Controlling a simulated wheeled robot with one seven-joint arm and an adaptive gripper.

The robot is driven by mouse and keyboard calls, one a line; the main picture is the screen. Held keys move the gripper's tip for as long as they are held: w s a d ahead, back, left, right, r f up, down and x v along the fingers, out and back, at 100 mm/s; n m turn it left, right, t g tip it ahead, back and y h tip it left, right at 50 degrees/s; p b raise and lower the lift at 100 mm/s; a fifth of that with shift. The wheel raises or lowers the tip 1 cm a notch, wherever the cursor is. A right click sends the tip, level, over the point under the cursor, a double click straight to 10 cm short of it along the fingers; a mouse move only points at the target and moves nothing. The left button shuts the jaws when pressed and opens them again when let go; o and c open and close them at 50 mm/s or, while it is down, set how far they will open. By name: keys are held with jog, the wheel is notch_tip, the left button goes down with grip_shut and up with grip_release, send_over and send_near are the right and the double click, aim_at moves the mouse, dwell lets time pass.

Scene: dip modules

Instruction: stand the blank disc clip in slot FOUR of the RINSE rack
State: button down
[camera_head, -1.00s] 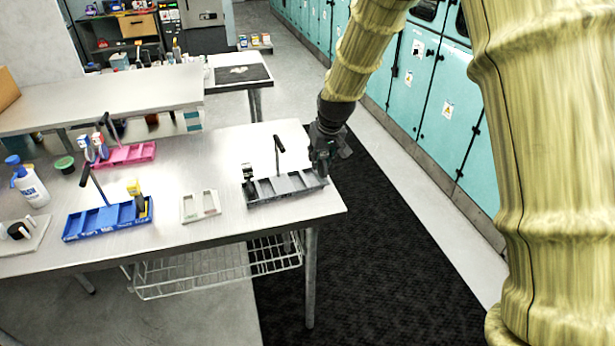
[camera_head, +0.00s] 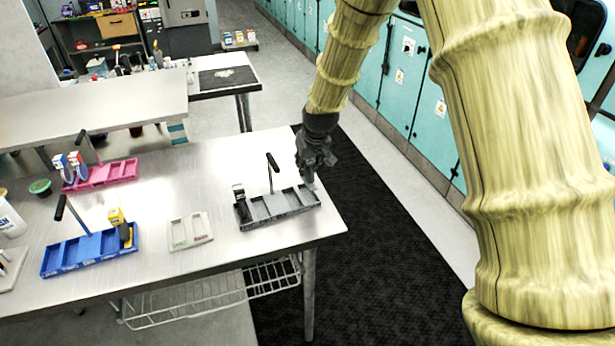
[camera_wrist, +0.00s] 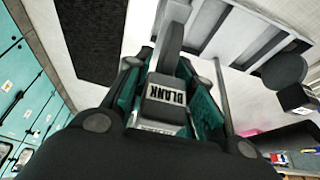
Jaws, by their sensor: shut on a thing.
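My gripper (camera_head: 309,181) is over the right end of the grey rack (camera_head: 252,218), low and close to its last compartment. In the wrist view my gripper (camera_wrist: 165,108) is shut on the blank disc clip (camera_wrist: 165,88), a grey block whose label reads BLANK. The clip's narrow end points toward the grey rack (camera_wrist: 225,38). I cannot tell whether the clip touches the rack. The grey rack has a row of compartments and an upright black-topped handle; a dark clip (camera_head: 239,194) stands in its left end. Its lettering is too small to read.
A blue rack (camera_head: 90,252) with a yellow-topped clip (camera_head: 117,216) and a pink rack (camera_head: 110,174) stand to the left. A pale two-part tray (camera_head: 190,231) lies between the blue and grey racks. The table's right edge is close beside the grey rack.

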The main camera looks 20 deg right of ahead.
aim_at(311, 163)
jog(key=x, duration=0.3)
jog(key=shift+w, duration=0.1)
jog(key=shift+s+d+p, duration=0.1)
jog(key=shift+s+p, duration=0.3)
jog(key=shift+s, duration=0.05)
jog(key=f, duration=0.2)
jog(key=f+p, duration=0.1)
jog(key=shift+w+f, duration=0.25)
jog(key=shift+f, duration=0.05)
jog(key=shift+s+r, duration=0.1)
jog(key=shift+s, duration=0.1)
jog(key=c, duration=1.2)
grip_release()
jog(key=shift+w+f, duration=0.1)
jog(key=shift+f, duration=0.15)
jog(key=shift+r, duration=0.1)
jog(key=shift+r, duration=0.1)
jog(key=shift+b+v, duration=1.8)
jog(key=shift+v, duration=4.15)
